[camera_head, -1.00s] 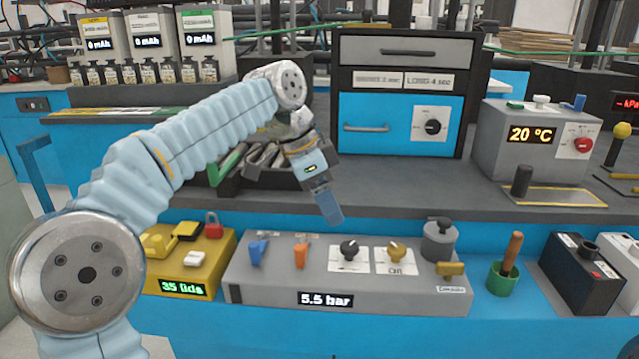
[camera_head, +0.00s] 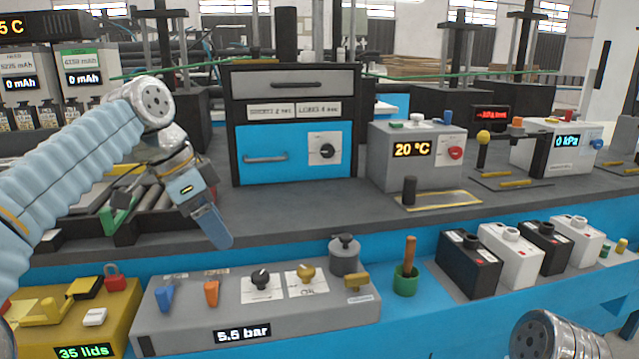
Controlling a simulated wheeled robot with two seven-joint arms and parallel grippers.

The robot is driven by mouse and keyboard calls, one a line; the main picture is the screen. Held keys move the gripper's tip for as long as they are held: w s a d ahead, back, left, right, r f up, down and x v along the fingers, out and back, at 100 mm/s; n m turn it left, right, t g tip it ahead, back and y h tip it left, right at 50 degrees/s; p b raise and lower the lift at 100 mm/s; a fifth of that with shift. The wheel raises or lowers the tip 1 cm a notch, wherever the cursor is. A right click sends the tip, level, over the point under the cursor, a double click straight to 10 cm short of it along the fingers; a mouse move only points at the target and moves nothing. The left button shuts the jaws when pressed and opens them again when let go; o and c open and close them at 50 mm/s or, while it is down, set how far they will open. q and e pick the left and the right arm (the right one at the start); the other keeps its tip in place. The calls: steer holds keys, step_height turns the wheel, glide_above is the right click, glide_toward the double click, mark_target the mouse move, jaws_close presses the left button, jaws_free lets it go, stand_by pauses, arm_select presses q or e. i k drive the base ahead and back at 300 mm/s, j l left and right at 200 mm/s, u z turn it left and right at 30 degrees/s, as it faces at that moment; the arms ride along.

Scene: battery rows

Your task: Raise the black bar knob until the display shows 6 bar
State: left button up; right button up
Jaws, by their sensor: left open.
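The grey control box (camera_head: 190,327) stands at the front, its display (camera_head: 242,333) reading 5.5 bar. On its top sit a blue lever (camera_head: 165,297), an orange lever (camera_head: 211,292), the black knob (camera_head: 261,279) on a white plate and a yellow knob (camera_head: 306,273) on another white plate. My left gripper (camera_head: 219,232) is open and empty, above and behind the box, up and left of the black knob and apart from it. My right gripper is not in view; a round metal part of my right arm shows at the lower right.
A grey cylinder (camera_head: 344,256) and a brass handle (camera_head: 356,282) stand at the box's right end. A yellow box (camera_head: 112,335) reads 35 lids at left. A green cup (camera_head: 406,281) and several batteries (camera_head: 469,263) stand to the right. A blue-fronted drawer cabinet (camera_head: 275,163) is behind.

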mark_target(260, 278)
steer(key=k, duration=0.9)
